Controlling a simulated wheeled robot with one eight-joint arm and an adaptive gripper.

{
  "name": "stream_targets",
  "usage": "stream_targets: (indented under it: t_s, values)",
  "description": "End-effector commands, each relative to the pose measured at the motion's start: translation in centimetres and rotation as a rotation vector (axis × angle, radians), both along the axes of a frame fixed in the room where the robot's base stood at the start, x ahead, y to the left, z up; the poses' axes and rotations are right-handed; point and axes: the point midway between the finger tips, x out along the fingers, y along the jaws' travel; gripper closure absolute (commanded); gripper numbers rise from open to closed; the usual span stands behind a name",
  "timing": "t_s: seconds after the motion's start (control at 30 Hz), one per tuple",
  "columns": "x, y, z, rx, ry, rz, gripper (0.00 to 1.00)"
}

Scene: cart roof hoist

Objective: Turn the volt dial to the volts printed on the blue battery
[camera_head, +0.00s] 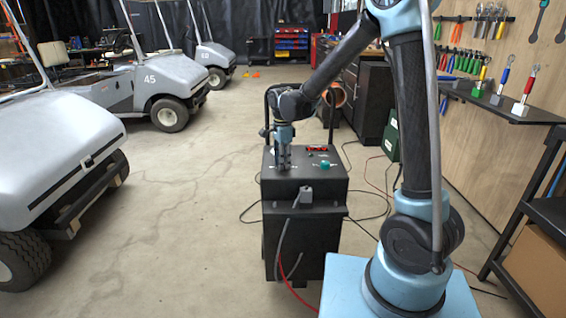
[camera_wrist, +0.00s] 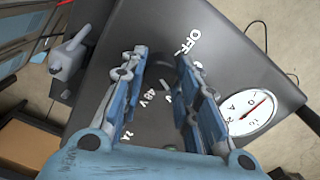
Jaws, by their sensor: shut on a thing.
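My gripper (camera_head: 283,162) points straight down at the left side of the top panel of a black wheeled charger (camera_head: 330,235). In the wrist view my gripper (camera_wrist: 160,75) has its two blue fingers on either side of the volt dial (camera_wrist: 165,85), shut on it. No blue battery can be made out in either view.
A grey plug (camera_head: 305,194) sits on the charger's front. Cables lie on the floor. Golf carts (camera_head: 165,85) stand left; a tool bench (camera_head: 510,107) stands right.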

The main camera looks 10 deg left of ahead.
Motion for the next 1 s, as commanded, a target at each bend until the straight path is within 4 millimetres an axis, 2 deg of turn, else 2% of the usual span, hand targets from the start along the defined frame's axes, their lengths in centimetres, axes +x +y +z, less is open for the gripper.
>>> stream_targets:
  t_s: [0.27, 0.3, 0.37, 0.77, 0.87, 1.0]
  values:
    - [0.3, 0.1, 0.0, 0.001, -0.005, -0.001, 0.95]
    - [0.3, 0.1, 0.0, 0.001, -0.004, -0.001, 0.62]
    - [0.2, 0.1, 0.0, 0.001, -0.004, -0.001, 0.5]
    - [0.1, 0.0, 0.3, 0.001, -0.002, 0.001, 0.5]
    - [0.0, 0.0, 1.1, 0.001, -0.001, 0.001, 0.5]
    - [0.1, 0.0, 3.2, 0.001, -0.001, 0.001, 0.5]
